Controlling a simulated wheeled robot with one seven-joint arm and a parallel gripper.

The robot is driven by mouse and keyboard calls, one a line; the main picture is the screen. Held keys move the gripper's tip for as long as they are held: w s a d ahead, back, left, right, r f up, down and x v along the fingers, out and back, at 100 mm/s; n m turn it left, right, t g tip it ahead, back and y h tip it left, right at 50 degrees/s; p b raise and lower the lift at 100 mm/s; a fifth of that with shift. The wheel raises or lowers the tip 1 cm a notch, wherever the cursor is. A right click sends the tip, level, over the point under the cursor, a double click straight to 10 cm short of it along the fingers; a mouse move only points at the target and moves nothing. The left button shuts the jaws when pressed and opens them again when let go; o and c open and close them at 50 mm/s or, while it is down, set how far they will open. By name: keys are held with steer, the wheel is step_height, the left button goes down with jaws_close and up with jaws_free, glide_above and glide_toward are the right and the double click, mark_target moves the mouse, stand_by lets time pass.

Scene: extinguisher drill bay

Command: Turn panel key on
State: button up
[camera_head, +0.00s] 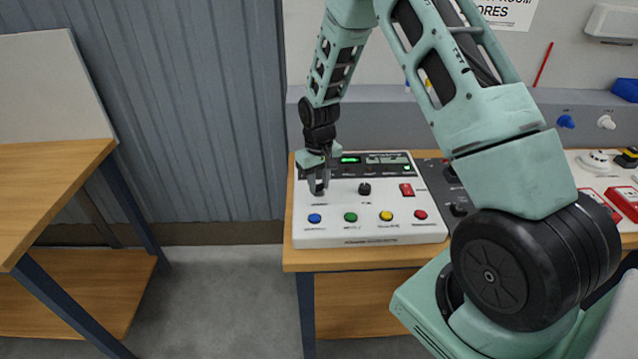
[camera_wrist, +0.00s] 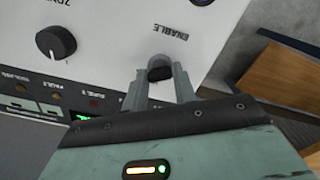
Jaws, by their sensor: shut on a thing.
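The white control panel (camera_head: 370,240) sits on the wooden bench, with a lit green display (camera_head: 351,160) at its upper left. My gripper (camera_head: 318,187) reaches down to the panel's left part, above the blue button. In the wrist view my gripper (camera_wrist: 160,78) is shut on a small dark key (camera_wrist: 160,66) beside the label ENABLE. The fingers stand on either side of it. The key's lower part and its turn mark are hard to make out. In the head view the fingers hide the key.
A black knob (camera_head: 364,188) sits right of my gripper and also shows in the wrist view (camera_wrist: 56,42). A red switch (camera_head: 407,190) is farther right. Blue (camera_head: 315,218), green (camera_head: 350,217), yellow (camera_head: 386,215) and red (camera_head: 420,214) buttons line the front. Another table (camera_head: 60,170) stands left.

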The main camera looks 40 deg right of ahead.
stand_by(0.4)
steer(key=o, duration=1)
steer(key=shift+r, duration=0.15)
step_height(320, 180, up, 17)
steer(key=b, duration=0.3)
steer(key=shift+r, duration=0.1)
